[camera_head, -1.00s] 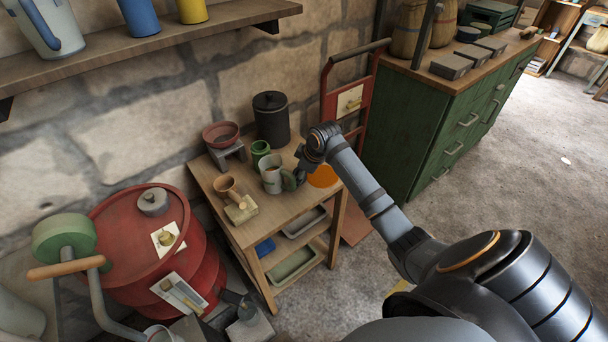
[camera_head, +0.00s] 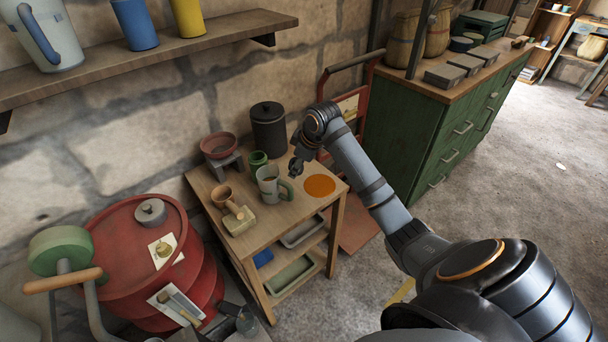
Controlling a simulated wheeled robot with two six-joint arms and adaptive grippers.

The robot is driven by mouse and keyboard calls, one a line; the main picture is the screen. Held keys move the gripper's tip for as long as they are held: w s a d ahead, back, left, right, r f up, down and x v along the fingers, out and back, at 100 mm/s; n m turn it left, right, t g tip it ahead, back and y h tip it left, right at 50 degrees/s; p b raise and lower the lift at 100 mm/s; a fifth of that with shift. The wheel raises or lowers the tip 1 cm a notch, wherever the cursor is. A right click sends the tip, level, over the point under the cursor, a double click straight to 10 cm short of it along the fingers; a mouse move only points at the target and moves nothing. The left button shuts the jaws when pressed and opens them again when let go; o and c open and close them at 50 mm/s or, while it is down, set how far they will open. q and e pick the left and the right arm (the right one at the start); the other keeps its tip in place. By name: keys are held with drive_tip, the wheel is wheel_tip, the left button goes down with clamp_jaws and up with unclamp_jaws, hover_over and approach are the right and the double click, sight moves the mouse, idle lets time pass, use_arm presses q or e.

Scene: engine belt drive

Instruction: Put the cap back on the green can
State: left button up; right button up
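A small green can (camera_head: 258,163) stands upright on the wooden table (camera_head: 290,214), behind a pale mug (camera_head: 269,184) with a green handle. Its top looks like a green rim with a darker middle, too small to read clearly. I cannot pick out its cap for certain. My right gripper (camera_head: 295,170) hangs over the table, right of the green can and just above and behind the mug's handle. It looks apart from both. Its fingers are too small and dark to show whether they are open. My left gripper is not in view.
An orange disc (camera_head: 319,186) lies on the table's right side. A red drum (camera_head: 125,245) stands left, a green cabinet (camera_head: 425,130) right.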

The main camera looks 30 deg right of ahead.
wheel_tip(320, 180, up, 2)
drive_tip(key=shift+r, duration=0.1)
wheel_tip(320, 180, up, 7)
drive_tip(key=p, duration=0.7)
idle(0.3)
